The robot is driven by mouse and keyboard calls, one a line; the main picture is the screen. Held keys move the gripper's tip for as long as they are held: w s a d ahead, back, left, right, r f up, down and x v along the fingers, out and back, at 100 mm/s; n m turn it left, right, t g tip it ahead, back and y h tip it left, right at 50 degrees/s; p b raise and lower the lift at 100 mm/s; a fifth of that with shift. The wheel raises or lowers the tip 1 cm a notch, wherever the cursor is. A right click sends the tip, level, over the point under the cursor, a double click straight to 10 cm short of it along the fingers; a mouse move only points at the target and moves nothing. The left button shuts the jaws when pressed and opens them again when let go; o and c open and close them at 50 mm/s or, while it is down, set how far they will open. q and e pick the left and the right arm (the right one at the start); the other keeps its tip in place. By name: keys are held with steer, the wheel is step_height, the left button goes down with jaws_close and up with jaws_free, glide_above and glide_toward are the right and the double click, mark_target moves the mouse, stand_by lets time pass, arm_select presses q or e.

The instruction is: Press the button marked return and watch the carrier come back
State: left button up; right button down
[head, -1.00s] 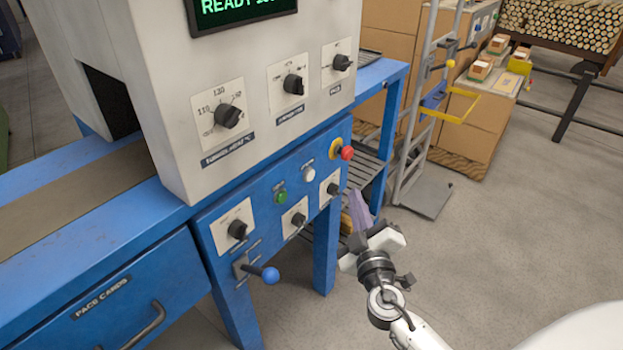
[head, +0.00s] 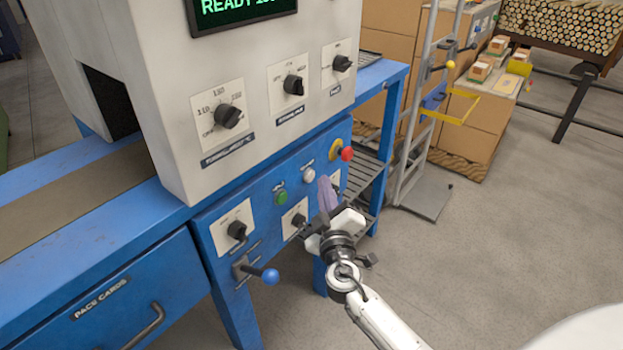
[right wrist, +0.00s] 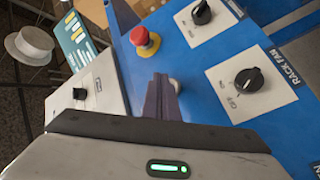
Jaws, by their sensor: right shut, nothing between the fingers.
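A white push button (head: 309,175) sits on the blue front panel, between a green button (head: 281,197) and a red mushroom button on a yellow base (head: 346,153). Their small labels are too small to read, so I cannot tell which is marked return. My right gripper (head: 326,188) is shut and empty, its lilac fingers raised in front of the panel, just below and right of the white button. In the right wrist view the shut fingers (right wrist: 160,98) point at the panel and partly cover a pale button (right wrist: 175,86); contact cannot be told. My left gripper is out of view. No carrier can be made out.
Black knobs surround the buttons, one labelled RACK FAN (right wrist: 249,81). A blue-balled lever (head: 270,276) sticks out at lower left. A screen (head: 240,8) reads READY. A brown belt (head: 80,187) enters the machine.

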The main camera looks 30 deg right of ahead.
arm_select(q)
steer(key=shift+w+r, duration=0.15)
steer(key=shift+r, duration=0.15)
arm_select(e)
steer(key=shift+w+a, duration=0.1)
steer(key=shift+w, duration=0.05)
arm_select(q)
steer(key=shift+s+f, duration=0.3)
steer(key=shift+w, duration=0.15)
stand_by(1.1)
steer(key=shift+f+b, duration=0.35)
steer(key=shift+b, duration=0.05)
arm_select(e)
steer(key=shift+w+a, duration=0.15)
steer(key=shift+w, duration=0.25)
